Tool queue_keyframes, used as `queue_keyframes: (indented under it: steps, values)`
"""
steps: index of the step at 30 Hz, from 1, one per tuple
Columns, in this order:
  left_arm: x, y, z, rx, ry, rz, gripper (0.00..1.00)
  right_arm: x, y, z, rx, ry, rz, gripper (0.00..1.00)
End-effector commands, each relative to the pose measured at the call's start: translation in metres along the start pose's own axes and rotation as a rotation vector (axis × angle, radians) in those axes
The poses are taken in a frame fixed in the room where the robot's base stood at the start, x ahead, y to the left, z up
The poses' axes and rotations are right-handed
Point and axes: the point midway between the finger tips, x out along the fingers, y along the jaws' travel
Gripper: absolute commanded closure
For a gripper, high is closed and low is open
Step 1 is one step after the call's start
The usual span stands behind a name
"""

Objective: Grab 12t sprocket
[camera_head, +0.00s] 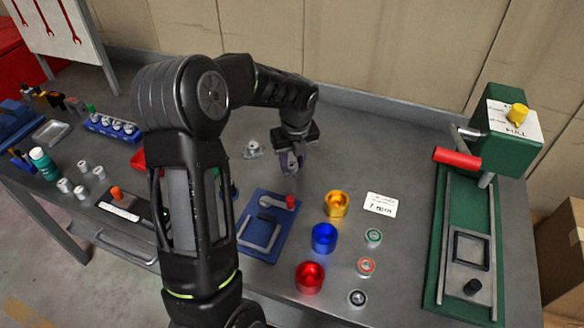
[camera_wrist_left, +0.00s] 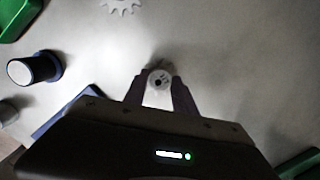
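My left gripper (camera_head: 291,168) is low over the bench, pointing down behind the blue fixture. In the left wrist view, a small pale round part with a dark centre hole, which looks like the small sprocket (camera_wrist_left: 160,79), sits between the fingertips of the left gripper (camera_wrist_left: 160,86). The fingers meet its two sides. I cannot tell whether it touches the bench. A larger pale toothed sprocket (camera_wrist_left: 122,5) is cut off at the top of that view. It also shows in the head view (camera_head: 253,149), left of the gripper. My right gripper is not in view.
A blue fixture (camera_head: 246,245) lies in front of the gripper. Gold (camera_head: 336,204), blue (camera_head: 323,238) and red (camera_head: 310,277) cups stand to its right, beside small rings. A green press (camera_head: 505,150) stands at the far right. My left arm hides part of the bench.

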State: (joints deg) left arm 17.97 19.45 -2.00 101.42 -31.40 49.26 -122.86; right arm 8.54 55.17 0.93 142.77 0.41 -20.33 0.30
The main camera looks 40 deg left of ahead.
Motion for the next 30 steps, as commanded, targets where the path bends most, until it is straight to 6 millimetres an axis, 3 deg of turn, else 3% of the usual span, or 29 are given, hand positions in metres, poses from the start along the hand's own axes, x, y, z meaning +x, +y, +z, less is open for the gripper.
queue_keyframes:
  steps: [11, 25, 30]
  values:
    - [0.0, 0.0, 0.0, 0.0, 0.0, 0.0, 1.0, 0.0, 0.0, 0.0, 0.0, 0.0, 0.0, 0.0]
    - [-0.002, 0.0, 0.001, 0.0, -0.001, -0.001, 1.0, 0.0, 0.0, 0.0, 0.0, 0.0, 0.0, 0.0]
    - [-0.015, -0.001, 0.003, -0.001, -0.003, -0.002, 1.0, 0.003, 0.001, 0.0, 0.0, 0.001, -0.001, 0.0]
